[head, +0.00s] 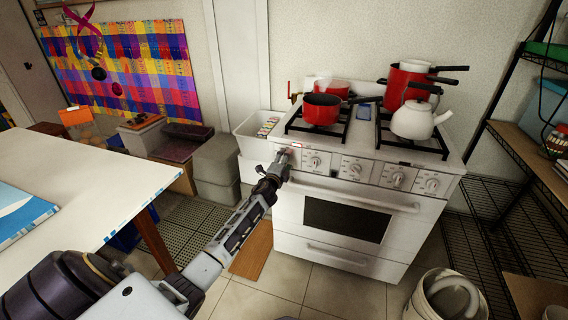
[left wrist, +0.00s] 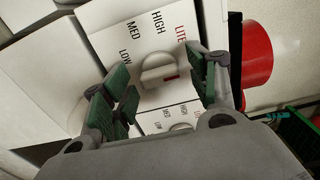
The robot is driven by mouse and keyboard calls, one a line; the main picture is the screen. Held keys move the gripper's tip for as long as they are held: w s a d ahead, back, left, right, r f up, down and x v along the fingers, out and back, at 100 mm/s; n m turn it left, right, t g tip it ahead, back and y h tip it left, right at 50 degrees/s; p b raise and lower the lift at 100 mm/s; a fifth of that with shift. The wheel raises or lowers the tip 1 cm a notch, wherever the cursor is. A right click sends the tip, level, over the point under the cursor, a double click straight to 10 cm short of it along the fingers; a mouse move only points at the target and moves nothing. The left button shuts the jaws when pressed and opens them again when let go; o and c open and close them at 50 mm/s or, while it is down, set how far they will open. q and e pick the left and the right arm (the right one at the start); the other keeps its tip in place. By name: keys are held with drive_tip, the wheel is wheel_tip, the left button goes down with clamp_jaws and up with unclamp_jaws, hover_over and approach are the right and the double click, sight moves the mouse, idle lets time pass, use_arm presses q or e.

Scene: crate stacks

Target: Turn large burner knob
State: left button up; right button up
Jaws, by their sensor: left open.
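The white stove (head: 345,205) stands against the back wall with a row of knobs on its front panel. My left gripper (head: 283,158) is at the left end of that panel in the head view and hides the knob there. In the left wrist view a round white knob (left wrist: 160,70) with a red mark sits on a plate printed LITE, HIGH, MED and LOW. The open fingers of my left gripper (left wrist: 164,88) are on either side of this knob, and I cannot tell whether they touch it. My right gripper is not in view.
Red pots (head: 321,110) and a white kettle (head: 417,121) stand on the stove top. A white table (head: 90,185) is at the left, a wire shelf (head: 515,145) at the right. A bucket (head: 445,295) stands on the floor before the stove.

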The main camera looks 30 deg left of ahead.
use_arm(q)
drive_tip(key=v, duration=1.2)
idle(0.7)
idle(0.8)
